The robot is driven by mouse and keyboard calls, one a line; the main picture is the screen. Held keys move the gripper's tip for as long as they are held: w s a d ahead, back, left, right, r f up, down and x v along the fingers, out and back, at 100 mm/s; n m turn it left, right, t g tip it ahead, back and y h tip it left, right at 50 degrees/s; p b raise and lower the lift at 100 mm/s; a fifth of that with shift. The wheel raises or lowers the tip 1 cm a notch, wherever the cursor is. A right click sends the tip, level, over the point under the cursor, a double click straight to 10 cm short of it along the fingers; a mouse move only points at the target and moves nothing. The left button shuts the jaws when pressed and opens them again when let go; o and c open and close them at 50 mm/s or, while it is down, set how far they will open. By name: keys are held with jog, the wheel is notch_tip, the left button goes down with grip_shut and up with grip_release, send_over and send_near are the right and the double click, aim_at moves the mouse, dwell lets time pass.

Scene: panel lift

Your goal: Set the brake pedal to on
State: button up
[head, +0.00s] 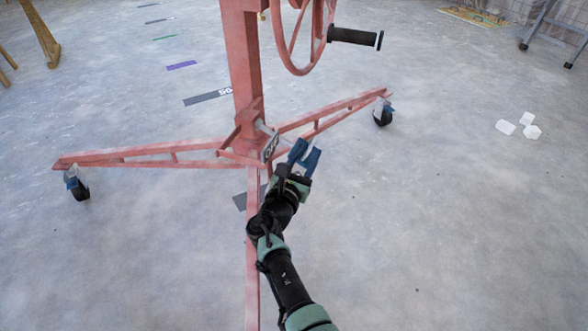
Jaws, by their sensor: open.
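The red panel lift stands in the middle of the head view, with an upright mast (242,60) and spread legs. The brake pedal (270,148) is a small dark plate with pale lettering at the foot of the mast, on a short grey bar. The lettering is too small to read, so its setting cannot be told. My gripper (305,157) has blue fingers and is open, just right of the pedal. Whether it touches the pedal cannot be told. My arm reaches up from the bottom of the view and hides part of the front leg.
A red crank wheel (300,35) with a black handle (352,37) is above right. The side legs end in casters, left (77,184) and right (382,111). White blocks (529,131) lie at the right. The floor at front right is clear.

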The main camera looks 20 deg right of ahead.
jog(key=p+v, duration=0.5)
jog(key=v, duration=0.4)
jog(key=shift+p, duration=0.3)
jog(key=shift+s+a+r, duration=0.1)
jog(key=shift+a, duration=0.1)
